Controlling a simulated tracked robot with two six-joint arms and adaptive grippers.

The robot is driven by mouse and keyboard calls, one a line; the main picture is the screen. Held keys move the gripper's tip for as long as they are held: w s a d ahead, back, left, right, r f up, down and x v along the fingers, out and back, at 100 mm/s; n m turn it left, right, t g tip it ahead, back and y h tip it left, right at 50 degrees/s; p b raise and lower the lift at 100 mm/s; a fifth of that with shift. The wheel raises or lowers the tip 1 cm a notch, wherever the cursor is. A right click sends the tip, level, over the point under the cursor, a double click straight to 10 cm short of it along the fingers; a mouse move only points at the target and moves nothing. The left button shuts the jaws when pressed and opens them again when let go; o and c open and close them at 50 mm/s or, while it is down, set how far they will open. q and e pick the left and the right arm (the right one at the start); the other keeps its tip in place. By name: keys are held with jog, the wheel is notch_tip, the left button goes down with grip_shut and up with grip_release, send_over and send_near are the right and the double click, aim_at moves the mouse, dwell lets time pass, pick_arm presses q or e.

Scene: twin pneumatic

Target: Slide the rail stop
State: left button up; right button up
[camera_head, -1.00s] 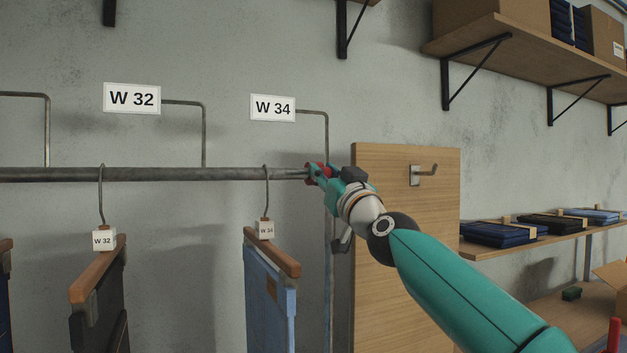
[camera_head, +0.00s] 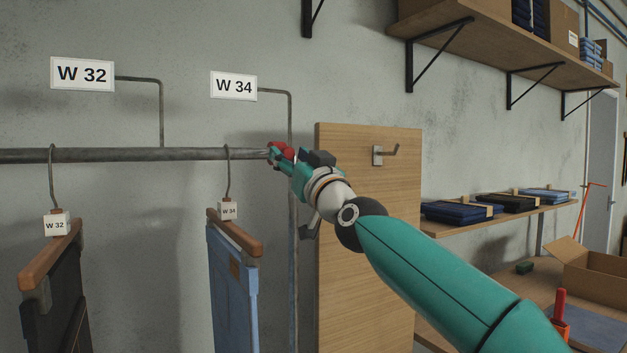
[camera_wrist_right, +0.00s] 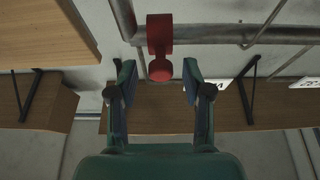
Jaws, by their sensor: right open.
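The rail stop is a red collar with a round red knob (camera_wrist_right: 160,52) around the grey rail (camera_head: 120,154). In the head view the red stop (camera_head: 288,152) is at the rail's right end, partly hidden by my gripper. My right gripper (camera_head: 278,158) is at the stop. In the right wrist view my right gripper (camera_wrist_right: 160,84) is open, with the red knob ahead of and between its fingertips and nothing held. My left gripper is not in view.
Trousers on hangers, black ones (camera_head: 58,300) and blue ones (camera_head: 232,285), hang from the rail left of the stop. Signs W 32 (camera_head: 82,74) and W 34 (camera_head: 233,86) stand above. A wooden panel with a hook (camera_head: 385,155) is behind my right arm.

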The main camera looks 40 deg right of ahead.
jog(key=v, duration=1)
jog(key=shift+f, duration=0.1)
